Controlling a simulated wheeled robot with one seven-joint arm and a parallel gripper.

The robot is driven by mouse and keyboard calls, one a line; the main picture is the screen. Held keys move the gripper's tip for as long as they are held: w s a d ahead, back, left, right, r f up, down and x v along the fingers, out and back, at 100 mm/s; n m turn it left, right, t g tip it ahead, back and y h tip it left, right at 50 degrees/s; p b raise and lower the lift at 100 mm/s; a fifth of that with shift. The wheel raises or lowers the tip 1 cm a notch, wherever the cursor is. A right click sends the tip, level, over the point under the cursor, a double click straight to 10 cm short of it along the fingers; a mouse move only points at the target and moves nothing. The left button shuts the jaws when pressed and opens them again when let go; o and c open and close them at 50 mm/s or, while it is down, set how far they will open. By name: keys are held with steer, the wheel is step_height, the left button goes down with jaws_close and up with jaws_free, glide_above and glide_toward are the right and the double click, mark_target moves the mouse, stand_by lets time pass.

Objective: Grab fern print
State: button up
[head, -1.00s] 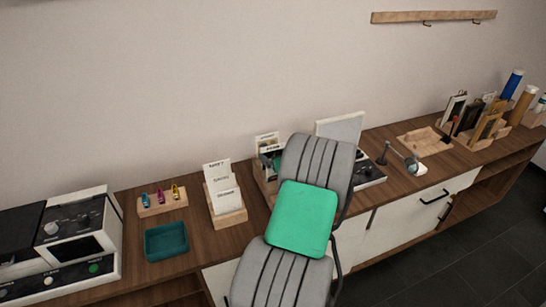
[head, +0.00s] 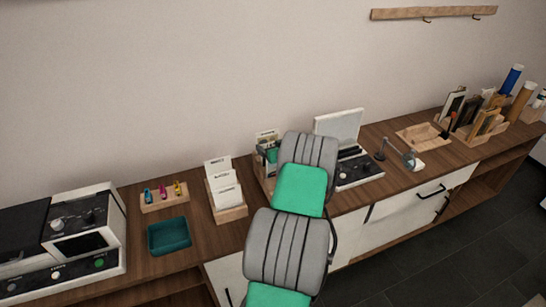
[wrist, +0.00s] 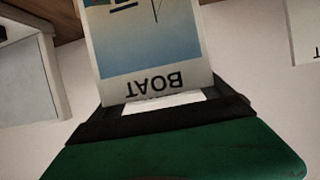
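I cannot make out a fern print in either view. In the wrist view, which is upside down, a blue print lettered "BOAT" (wrist: 150,45) stands close ahead. A white edge (wrist: 165,102) shows just below it. The dark green and black shape across the bottom looks like my gripper (wrist: 170,120); its finger gap is not clear. In the head view my arm covers part of a wooden rack of prints (head: 266,184), and my gripper cannot be made out there. Another wooden rack (head: 231,214) to its left holds white lettered cards (head: 221,176).
A teal tray (head: 168,236) and a wooden block with small coloured items (head: 163,199) lie left. A console with a raised lid (head: 341,126) stands right of the rack. A small lamp (head: 408,158), wooden tray (head: 421,136) and more racks (head: 480,131) lie farther right.

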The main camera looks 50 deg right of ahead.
steer(key=c, duration=1.1)
steer(key=shift+r, duration=0.1)
